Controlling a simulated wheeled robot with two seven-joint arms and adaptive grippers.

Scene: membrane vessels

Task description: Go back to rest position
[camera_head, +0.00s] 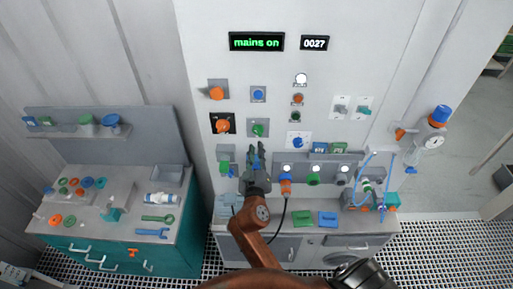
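The gripper hides part of the panel just below the green knob (258,129). My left gripper is not in view.
An orange connector (285,185) with a black cable is right of the gripper. A lit display (256,42) reads "mains on". A ledge below holds a green block (303,219) and a blue block (328,219). A teal workbench (150,260) with tools stands left; grated floor lies in front.

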